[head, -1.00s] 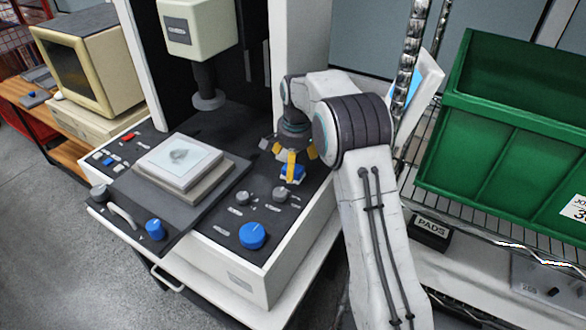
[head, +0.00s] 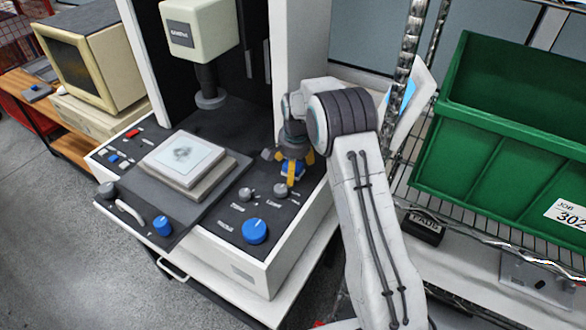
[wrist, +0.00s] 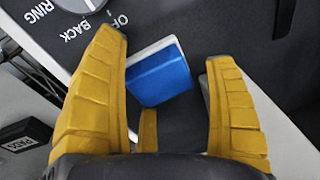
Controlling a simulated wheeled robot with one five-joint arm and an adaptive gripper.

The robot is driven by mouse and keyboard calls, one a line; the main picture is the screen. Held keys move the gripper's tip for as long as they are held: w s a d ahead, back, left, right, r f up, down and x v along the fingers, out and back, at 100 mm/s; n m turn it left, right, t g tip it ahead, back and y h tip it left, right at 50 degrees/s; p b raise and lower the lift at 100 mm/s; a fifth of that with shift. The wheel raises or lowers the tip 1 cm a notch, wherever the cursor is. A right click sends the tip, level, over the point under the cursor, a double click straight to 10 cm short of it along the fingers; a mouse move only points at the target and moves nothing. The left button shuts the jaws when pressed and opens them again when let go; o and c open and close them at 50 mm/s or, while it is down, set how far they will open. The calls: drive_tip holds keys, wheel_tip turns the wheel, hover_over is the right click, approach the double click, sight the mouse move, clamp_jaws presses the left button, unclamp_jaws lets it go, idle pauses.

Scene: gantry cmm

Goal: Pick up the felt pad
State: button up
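The felt pad (head: 298,168) is a small blue block with a white edge, lying on the dark deck of the measuring machine. In the wrist view the pad (wrist: 160,72) sits beyond the gap between my yellow fingers, closer to the left finger and slightly tilted. My gripper (head: 290,170) points down over the pad, and its fingers partly hide it in the head view. In the wrist view my gripper (wrist: 172,95) is open, with clear dark deck between the pad and the right finger. I cannot tell whether the left finger touches the pad.
A blue knob (head: 254,231) and smaller grey knobs stand on the deck in front of my gripper. The machine's stage with a pale plate (head: 183,155) is to the left. A green crate (head: 500,150) and a black PADS box (head: 422,227) are on the wire rack at right.

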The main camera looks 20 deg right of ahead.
drive_tip(key=c, duration=1.3)
drive_tip(key=shift+o, duration=0.2)
drive_tip(key=shift+r+b, duration=0.1)
drive_tip(key=shift+b, duration=0.25)
drive_tip(key=shift+r+b, duration=0.6)
drive_tip(key=shift+b, duration=0.45)
drive_tip(key=r+b, duration=0.2)
drive_tip(key=b, duration=0.1)
drive_tip(key=shift+s+r, duration=0.25)
drive_tip(key=shift+r, duration=0.05)
drive_tip(key=s+r+b, duration=0.6)
drive_tip(key=s+r, duration=0.1)
drive_tip(key=s, duration=0.4)
drive_tip(key=shift+d, duration=0.3)
